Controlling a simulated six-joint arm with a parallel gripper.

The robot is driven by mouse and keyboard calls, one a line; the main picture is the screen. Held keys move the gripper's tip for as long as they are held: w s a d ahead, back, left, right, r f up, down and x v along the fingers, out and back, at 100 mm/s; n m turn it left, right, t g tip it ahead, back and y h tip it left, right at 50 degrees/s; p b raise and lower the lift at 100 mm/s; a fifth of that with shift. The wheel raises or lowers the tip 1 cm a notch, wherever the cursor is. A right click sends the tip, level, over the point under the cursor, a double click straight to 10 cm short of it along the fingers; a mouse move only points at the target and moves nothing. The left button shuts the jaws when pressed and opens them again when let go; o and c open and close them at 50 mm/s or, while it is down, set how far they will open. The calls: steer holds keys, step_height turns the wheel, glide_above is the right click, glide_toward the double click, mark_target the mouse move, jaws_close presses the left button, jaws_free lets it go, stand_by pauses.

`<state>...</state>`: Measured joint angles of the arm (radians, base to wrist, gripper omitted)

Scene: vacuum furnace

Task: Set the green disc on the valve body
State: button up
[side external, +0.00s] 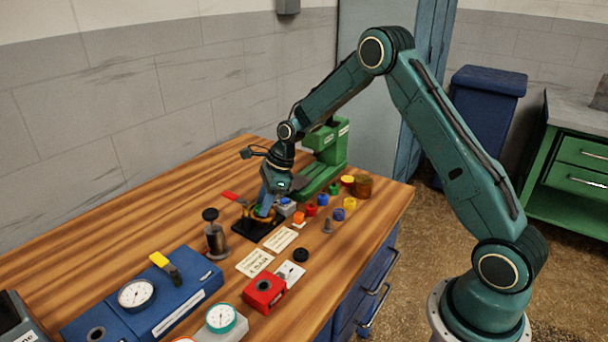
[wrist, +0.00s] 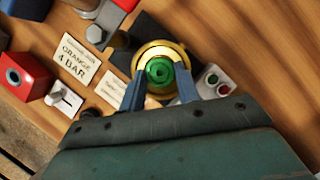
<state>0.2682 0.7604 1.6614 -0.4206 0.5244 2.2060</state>
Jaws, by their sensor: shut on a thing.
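The green disc (wrist: 159,71), a round piece with a raised ring in its middle, shows between my fingertips in the wrist view. My gripper (wrist: 160,83) is shut on it, with one blue finger at each side. The brass valve body (wrist: 148,51) shows as a round gold rim around and beneath the disc. Whether the disc touches it or hangs just above cannot be told. In the side view my gripper (side external: 264,210) points down at the valve body on its black base plate (side external: 247,231), and the fingers hide most of the disc there.
A red lever (side external: 230,196) and a dark-capped cylinder (side external: 214,232) stand left of the plate. Several coloured caps (side external: 323,199) and a green press (side external: 328,158) stand to the right and behind. Label cards (side external: 280,239), a red box (side external: 264,291) and a blue gauge unit (side external: 190,290) lie nearer.

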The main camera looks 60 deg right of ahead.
steer(key=shift+f, duration=0.25)
stand_by(0.6)
steer(key=o, duration=1)
steer(key=shift+c, duration=1.2)
steer(key=shift+r, duration=0.1)
steer(key=shift+r, duration=0.15)
steer(key=shift+o, duration=1)
steer(key=shift+r, duration=3.6)
